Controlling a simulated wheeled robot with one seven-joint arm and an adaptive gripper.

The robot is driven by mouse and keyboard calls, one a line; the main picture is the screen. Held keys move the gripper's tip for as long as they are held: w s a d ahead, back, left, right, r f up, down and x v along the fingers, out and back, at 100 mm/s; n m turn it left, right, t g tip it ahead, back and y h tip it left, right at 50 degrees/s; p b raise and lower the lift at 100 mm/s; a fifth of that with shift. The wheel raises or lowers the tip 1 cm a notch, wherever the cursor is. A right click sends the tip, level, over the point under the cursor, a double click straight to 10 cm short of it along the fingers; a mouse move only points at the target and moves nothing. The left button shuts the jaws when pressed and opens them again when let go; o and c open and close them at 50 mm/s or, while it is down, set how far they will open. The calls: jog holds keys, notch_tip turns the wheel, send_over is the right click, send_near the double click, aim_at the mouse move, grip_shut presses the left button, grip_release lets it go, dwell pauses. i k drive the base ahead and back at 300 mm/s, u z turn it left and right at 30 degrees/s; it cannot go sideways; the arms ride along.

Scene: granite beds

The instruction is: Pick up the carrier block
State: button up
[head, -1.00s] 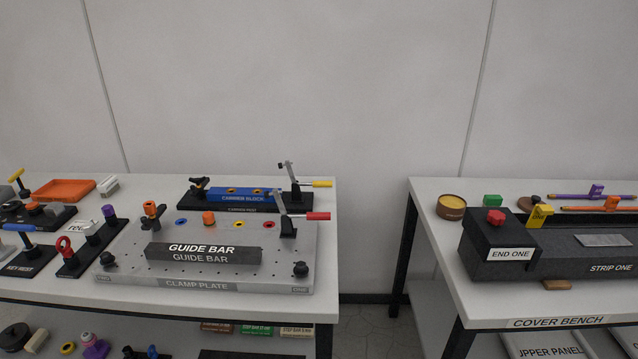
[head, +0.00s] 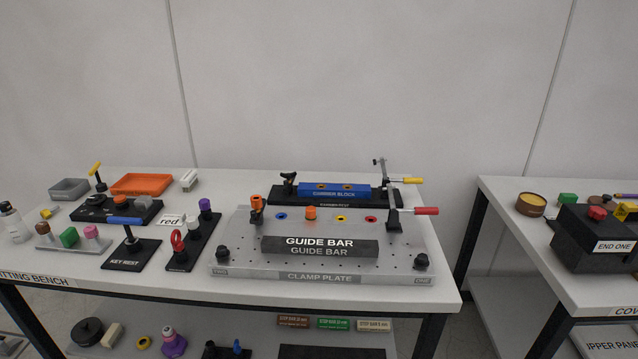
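The carrier block (head: 334,190) is a long blue bar with its name on the front. It lies on a black carrier rest (head: 300,201) at the back of the left bench. A black knob (head: 289,180) stands at its left end. A toggle clamp with a yellow handle (head: 412,181) stands at its right end. In front of it is the grey clamp plate (head: 240,257) with the black guide bar (head: 320,247) on it. My gripper is not in view.
On the bench's left are an orange tray (head: 142,184), a key rest (head: 131,256) and several knobs and small parts. A red-handled clamp (head: 418,211) stands on the plate's right. A floor gap separates this bench from the cover bench (head: 590,285).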

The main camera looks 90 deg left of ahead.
aim_at(304, 189)
jog(key=k, duration=1.05)
jog(key=u, duration=1.65)
